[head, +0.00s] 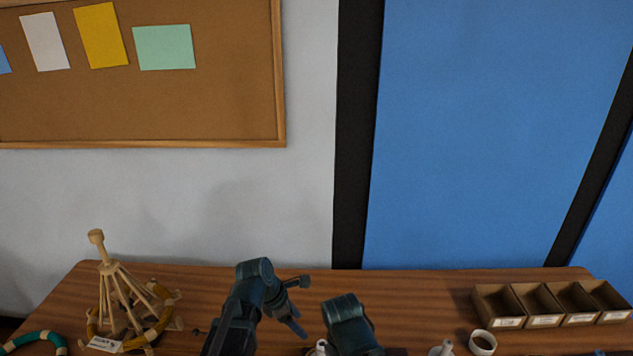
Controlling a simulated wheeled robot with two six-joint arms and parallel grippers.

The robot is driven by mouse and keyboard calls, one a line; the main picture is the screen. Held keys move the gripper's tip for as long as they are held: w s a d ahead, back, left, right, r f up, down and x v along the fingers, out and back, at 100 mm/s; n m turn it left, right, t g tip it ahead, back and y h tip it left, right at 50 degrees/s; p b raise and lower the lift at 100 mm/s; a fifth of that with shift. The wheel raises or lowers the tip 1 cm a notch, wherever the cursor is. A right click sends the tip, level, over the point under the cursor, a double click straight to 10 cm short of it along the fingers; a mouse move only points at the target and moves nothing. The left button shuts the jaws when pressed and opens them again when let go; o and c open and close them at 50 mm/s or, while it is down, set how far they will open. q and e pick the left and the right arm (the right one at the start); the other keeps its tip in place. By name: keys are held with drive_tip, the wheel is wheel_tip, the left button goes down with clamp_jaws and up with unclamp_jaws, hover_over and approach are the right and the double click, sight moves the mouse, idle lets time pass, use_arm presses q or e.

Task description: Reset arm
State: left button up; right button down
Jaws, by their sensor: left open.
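My left gripper (300,304) is in the head view at the bottom centre, over the wooden table. Its two fingers are spread apart, and nothing shows between them. My right arm shows beside it, to the right, at the bottom edge. The right gripper itself is hidden or below the frame.
A green ring (36,340) lies at the left corner. Open labelled boxes (497,307) and a white roll (483,342) are at the right. The table's (420,295) back middle is clear.

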use_arm(q)
drive_tip(key=s+f+m+g+y, duration=0.1)
drive_tip(key=s+m, duration=0.5)
drive_tip(key=m, duration=0.6)
drive_tip(key=s+f+m+g+y+b, duration=0.1)
drive_tip(key=s+m+y, duration=0.3)
drive_tip(key=m, duration=0.9)
drive_tip(key=s+f, duration=0.1)
drive_tip(key=s, duration=0.2)
drive_tip(key=shift+s+d+f+y+b, duration=0.15)
drive_tip(key=shift+s+f+y+b, duration=0.05)
drive_tip(key=shift+s+y+b, duration=0.1)
